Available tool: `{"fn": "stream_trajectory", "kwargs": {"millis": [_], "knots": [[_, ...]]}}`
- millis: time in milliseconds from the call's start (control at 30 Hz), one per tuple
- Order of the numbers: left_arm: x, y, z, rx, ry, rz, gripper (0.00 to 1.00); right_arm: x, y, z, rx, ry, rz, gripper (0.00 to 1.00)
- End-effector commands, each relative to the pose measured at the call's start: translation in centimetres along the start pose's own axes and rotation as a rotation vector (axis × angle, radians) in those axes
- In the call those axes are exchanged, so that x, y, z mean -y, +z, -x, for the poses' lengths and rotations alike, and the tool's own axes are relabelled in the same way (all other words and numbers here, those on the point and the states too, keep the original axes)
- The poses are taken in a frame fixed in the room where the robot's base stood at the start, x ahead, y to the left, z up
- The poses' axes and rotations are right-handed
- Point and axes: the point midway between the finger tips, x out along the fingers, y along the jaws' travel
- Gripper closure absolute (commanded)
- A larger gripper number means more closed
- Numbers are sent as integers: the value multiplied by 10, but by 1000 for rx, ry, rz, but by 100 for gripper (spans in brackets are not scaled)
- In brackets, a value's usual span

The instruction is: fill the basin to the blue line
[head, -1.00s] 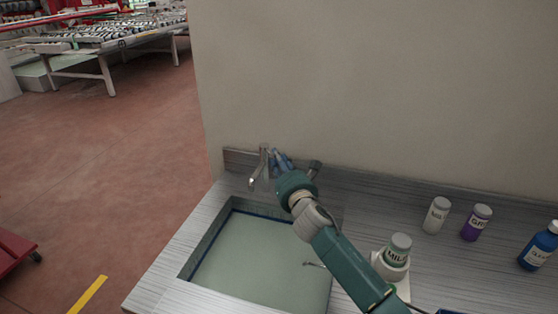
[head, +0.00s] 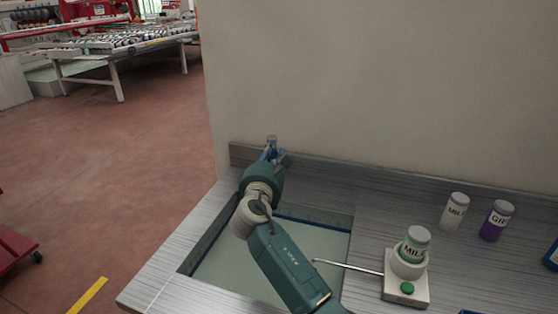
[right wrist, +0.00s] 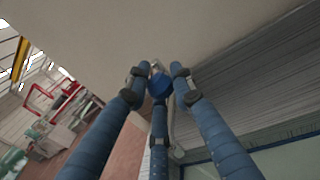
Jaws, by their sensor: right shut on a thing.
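The basin (head: 208,240) is sunk in the grey counter, with a dark blue line (head: 325,222) along its back wall. A pale green surface (head: 320,242) fills its visible inside, close below the line; my right arm covers much of it. My right gripper (head: 271,150) is at the tap behind the basin, and hides the spout in the head view. In the right wrist view its blue fingers are closed around the tap's blue-capped top (right wrist: 159,84). Whether water runs from the spout is hidden. My left gripper is not in view.
Right of the basin, a white stand (head: 420,292) with a green button (head: 407,288) holds a labelled bottle (head: 414,244). A thin rod (head: 345,266) reaches from it over the basin. A white bottle (head: 454,211) and a purple bottle (head: 496,220) stand by the wall.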

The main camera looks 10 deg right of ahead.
Motion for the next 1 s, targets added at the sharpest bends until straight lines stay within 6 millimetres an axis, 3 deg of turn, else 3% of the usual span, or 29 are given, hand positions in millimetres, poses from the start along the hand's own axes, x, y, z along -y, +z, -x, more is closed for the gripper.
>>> {"fn": "stream_trajectory", "kwargs": {"millis": [233, 267, 367, 767, 1000], "knots": [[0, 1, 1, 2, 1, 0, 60, -2, 5, 0, 7, 4, -1, 100], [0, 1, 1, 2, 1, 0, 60, -2, 5, 0, 7, 4, -1, 75], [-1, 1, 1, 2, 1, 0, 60, -2, 4, 0, 6, 4, -1, 57], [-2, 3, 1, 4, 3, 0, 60, -1, 1, 7, 3, 4, -1, 57], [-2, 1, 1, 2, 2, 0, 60, -1, 1, 50, 2, 6, -2, 57]]}}
